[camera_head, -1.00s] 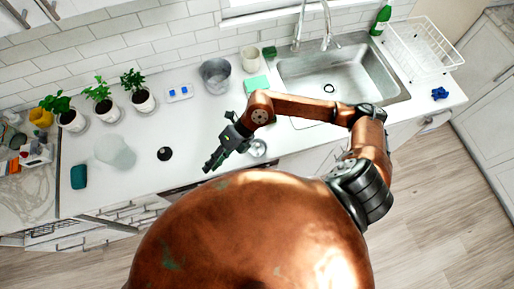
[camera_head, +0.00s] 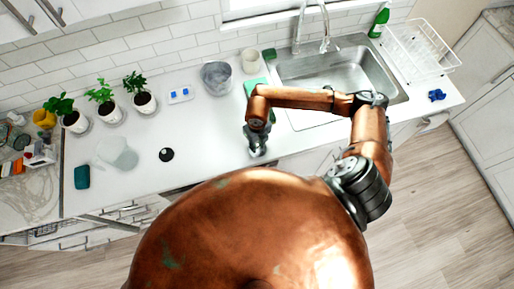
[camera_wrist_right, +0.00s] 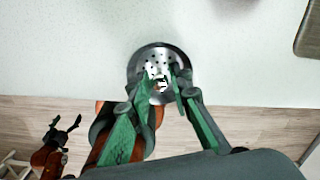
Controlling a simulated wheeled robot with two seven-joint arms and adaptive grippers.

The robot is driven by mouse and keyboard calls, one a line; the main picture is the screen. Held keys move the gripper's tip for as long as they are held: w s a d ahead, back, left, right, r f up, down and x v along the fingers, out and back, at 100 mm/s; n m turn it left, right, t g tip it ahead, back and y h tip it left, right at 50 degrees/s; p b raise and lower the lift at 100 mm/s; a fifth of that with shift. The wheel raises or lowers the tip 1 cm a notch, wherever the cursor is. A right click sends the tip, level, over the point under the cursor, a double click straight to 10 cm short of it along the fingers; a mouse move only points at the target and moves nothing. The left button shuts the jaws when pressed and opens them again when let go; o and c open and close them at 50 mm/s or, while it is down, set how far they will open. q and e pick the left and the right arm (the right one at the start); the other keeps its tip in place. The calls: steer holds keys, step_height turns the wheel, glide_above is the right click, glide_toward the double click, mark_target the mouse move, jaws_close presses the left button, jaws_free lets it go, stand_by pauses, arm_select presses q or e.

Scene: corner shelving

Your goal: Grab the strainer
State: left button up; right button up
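The strainer (camera_wrist_right: 152,54) is a small round metal disc with holes and a small centre knob, lying on the white counter near its front edge. In the head view it is mostly hidden under my right gripper (camera_head: 257,141), which points down over it. In the right wrist view the green fingers of my right gripper (camera_wrist_right: 162,73) are apart, one on each side of the knob; whether they touch it I cannot tell. My left gripper is not in the head view; it shows small at the lower left of the wrist view (camera_wrist_right: 63,124), with fingers apart.
The sink (camera_head: 340,75) lies behind and right, with a dish rack (camera_head: 420,50) beyond. A metal pot (camera_head: 216,77), a black round object (camera_head: 166,154), a clear pitcher (camera_head: 117,153) and potted plants (camera_head: 143,100) stand to the left. The counter around the strainer is clear.

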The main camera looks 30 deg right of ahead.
steer(key=shift+f, duration=0.45)
steer(key=shift+c, duration=0.3)
jaws_close()
steer(key=shift+r, duration=0.1)
